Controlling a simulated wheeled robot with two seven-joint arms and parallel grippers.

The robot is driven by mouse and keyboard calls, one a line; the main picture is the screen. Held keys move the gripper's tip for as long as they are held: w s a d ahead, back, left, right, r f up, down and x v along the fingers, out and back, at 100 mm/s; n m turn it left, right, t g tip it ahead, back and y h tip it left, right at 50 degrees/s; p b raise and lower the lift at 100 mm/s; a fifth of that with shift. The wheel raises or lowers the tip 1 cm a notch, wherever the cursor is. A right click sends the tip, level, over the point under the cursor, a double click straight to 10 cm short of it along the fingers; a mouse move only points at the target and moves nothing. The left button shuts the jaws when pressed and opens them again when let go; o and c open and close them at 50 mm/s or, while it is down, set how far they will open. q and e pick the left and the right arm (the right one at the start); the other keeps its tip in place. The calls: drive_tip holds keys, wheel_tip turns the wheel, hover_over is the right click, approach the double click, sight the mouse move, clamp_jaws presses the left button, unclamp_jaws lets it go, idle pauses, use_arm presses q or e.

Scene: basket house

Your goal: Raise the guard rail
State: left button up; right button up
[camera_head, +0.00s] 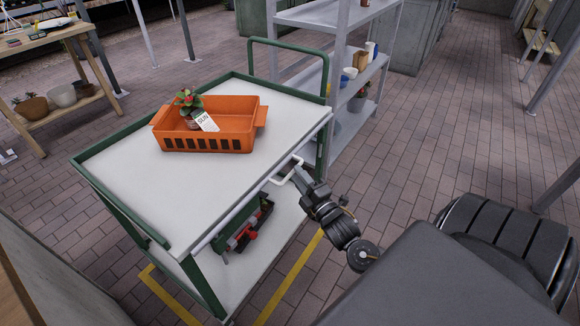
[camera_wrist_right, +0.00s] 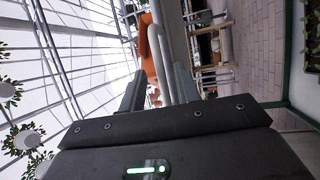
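A green-framed cart with a white top (camera_head: 215,190) stands in front of me. The guard rail (camera_head: 246,212) is a pale bar on the cart's near right side, lying low along the edge of the top. My right gripper (camera_head: 296,176) is at the far end of this rail. In the right wrist view, the rail's rounded pale end (camera_wrist_right: 157,48) passes between the spread fingers of the right gripper (camera_wrist_right: 160,85); a gap shows on the left finger's side. Whether the right finger touches the rail is unclear. My left gripper is out of view.
An orange basket (camera_head: 232,138) with a small potted plant (camera_head: 188,106) and a label stands on the cart's top. Red and green items (camera_head: 243,232) lie on the lower shelf. A grey shelf rack (camera_head: 341,60) stands close behind.

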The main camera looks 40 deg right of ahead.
drive_tip(key=w, duration=0.5)
drive_tip(key=shift+d+r, duration=0.25)
drive_tip(key=shift+r, duration=0.15)
clamp_jaws()
